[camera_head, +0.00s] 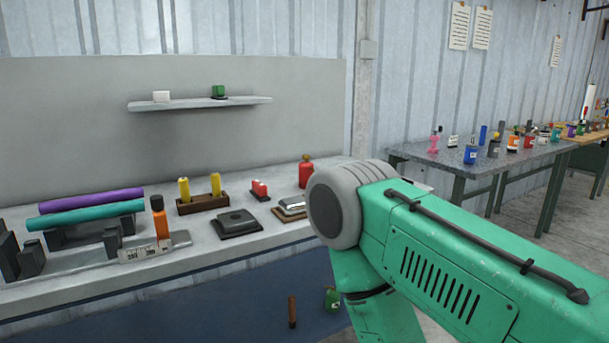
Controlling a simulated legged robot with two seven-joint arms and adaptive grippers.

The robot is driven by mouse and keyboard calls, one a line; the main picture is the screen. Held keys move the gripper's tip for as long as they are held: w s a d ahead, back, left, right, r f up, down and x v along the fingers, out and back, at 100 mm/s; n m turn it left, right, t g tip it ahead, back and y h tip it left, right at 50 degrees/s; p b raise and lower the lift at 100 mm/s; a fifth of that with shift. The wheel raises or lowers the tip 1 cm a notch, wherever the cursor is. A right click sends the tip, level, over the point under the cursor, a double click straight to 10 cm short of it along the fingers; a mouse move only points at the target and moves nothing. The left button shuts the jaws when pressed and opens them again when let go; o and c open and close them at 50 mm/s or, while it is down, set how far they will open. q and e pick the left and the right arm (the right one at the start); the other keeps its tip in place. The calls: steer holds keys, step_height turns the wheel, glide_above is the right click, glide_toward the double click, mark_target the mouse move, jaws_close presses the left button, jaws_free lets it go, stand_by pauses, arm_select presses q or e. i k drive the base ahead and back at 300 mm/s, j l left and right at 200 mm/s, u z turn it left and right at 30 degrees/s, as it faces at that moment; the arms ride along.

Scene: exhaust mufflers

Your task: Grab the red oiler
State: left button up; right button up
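A red bottle-shaped container with a small narrow top, which looks like the red oiler (306,174), stands upright near the back of the grey workbench (240,253). It is just left of and beyond the grey rounded joint of my green arm, which comes in from the right. That arm bends downward and runs out at the bottom of the view. Neither gripper is in view.
A small red-and-white item (259,190), a dark square tray (236,223) and a wooden holder with yellow bottles (201,203) are on the bench. Purple (92,199) and teal (87,215) tubes lie left. A shelf (200,104) hangs above; another table (470,161) stands right.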

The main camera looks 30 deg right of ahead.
mark_target(306, 169)
steer(key=i+l, duration=0.1)
steer(key=l, duration=0.3)
steer(key=i+l, duration=0.1)
steer(key=l, duration=0.25)
steer(key=i+l, duration=0.15)
steer(key=l, duration=0.25)
steer(key=i+l, duration=0.1)
steer(key=l, duration=0.3)
steer(key=i+l, duration=0.1)
steer(key=l, duration=0.3)
steer(key=i+l, duration=0.1)
steer(key=l, duration=0.25)
steer(key=l+z, duration=0.05)
